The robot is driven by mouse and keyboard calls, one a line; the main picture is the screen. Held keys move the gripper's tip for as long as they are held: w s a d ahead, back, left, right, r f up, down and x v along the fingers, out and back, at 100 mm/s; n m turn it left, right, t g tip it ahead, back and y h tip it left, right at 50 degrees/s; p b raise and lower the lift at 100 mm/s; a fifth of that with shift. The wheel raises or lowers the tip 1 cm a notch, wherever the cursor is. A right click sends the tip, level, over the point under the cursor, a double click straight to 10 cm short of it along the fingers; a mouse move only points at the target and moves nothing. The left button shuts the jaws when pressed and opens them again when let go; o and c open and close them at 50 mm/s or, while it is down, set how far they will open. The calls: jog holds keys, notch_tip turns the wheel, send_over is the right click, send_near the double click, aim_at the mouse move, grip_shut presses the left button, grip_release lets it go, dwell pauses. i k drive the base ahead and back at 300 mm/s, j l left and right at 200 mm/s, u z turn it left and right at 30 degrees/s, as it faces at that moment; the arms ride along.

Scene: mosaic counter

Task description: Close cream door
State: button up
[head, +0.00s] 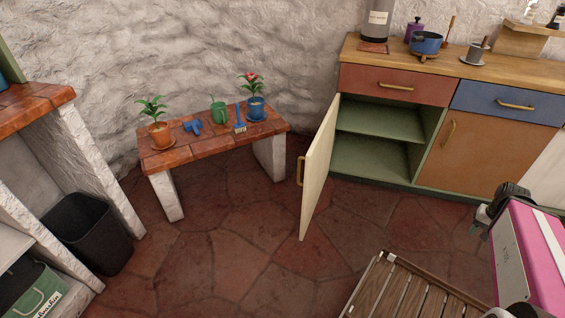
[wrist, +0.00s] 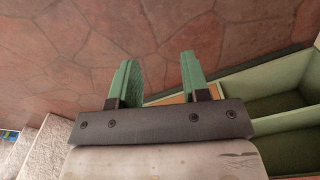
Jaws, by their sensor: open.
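The cream door (head: 318,170) stands wide open in the head view, swung out from the left side of the green cabinet (head: 377,158). Its brass handle (head: 300,171) is on the outer face, near the free edge. Two green shelves show inside the cabinet, and they look empty. My gripper (head: 478,226) is at the right of the head view, apart from the door. In the wrist view my gripper (wrist: 158,82) has its two green fingers spread, with nothing between them. I cannot make out the cream door in the wrist view.
A slatted wooden piece (head: 415,294) stands at the bottom, right of the door. A low bench (head: 205,146) with potted plants stands left of it. A black bin (head: 88,232) is at far left. The tiled floor (head: 240,250) between is clear.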

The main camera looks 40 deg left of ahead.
aim_at(317, 158)
jog(key=k+j, duration=0.15)
jog(key=j, duration=0.2)
jog(key=k+j, duration=0.2)
jog(key=j, duration=0.2)
jog(key=k+j+u, duration=0.1)
jog(key=j, duration=0.25)
jog(key=k+j, duration=0.25)
jog(key=j, duration=0.15)
jog(key=k+j, duration=0.15)
jog(key=j, duration=0.2)
jog(key=k+j+u, duration=0.1)
jog(key=j, duration=0.7)
jog(key=k+j, duration=0.1)
jog(key=j, duration=0.3)
jog(key=i+z, duration=0.1)
